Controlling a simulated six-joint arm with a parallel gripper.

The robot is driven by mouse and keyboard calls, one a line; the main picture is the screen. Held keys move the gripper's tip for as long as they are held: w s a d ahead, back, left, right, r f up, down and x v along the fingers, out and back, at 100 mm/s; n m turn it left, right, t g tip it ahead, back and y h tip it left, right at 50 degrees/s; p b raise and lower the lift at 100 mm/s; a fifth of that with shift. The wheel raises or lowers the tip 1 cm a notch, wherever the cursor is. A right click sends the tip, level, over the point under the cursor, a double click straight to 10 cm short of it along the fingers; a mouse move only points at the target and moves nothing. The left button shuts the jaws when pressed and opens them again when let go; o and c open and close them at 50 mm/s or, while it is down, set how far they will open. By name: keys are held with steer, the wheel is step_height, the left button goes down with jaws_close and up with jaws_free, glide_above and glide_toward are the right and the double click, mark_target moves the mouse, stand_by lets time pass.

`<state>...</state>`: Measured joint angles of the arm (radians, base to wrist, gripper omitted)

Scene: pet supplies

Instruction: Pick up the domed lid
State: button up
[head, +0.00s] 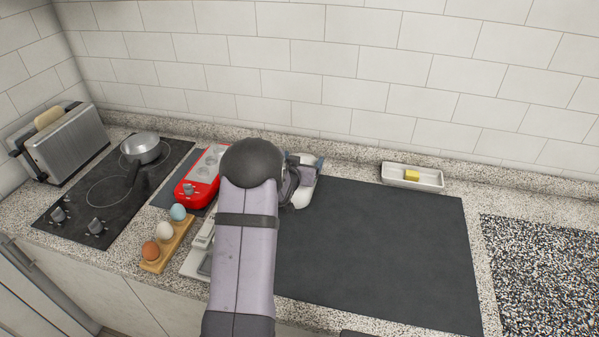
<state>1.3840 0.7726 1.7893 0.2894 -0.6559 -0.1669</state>
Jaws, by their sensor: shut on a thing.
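My gripper (298,178) is near the back of the counter, just right of my arm's dark round joint, which hides part of it. It is shut on a white, smooth, rounded piece, which looks like the domed lid (304,193). Only a part of the lid shows between and beside the fingers. I cannot tell whether it touches the surface below.
A white dish (428,184) with a yellow block stands at the back right. A dark mat (390,255) has clear room. Left are a red appliance (193,190), an egg holder (151,266), a cooktop (75,205) with a pan (142,148), and a toaster (70,145).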

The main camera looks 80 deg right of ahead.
steer(key=shift+r, duration=0.15)
step_height(320, 180, up, 9)
steer(key=b, duration=0.2)
steer(key=w+d+r+p, duration=0.2)
steer(key=w+r+p, duration=0.15)
steer(key=w, duration=0.45)
steer(key=w+d+r+p, duration=0.1)
steer(key=w+r+p, duration=0.1)
steer(key=w+p, duration=0.45)
steer(key=w+a+f+p, duration=0.1)
steer(key=w+a, duration=0.1)
steer(key=w, duration=0.5)
steer(key=w+a+f+p, duration=0.1)
steer(key=w+a+p, duration=0.1)
steer(key=w, duration=0.5)
steer(key=shift+w+a+f, duration=0.2)
steer(key=shift+w+f, duration=0.05)
steer(key=shift+f, duration=0.1)
steer(key=shift+f, duration=0.15)
step_height(320, 180, down, 4)
steer(key=b, duration=0.5)
steer(key=shift+f, duration=0.2)
steer(key=shift+f+b, duration=0.35)
steer(key=shift+f, duration=0.4)
steer(key=shift+f+p, duration=0.45)
steer(key=shift+f, duration=0.1)
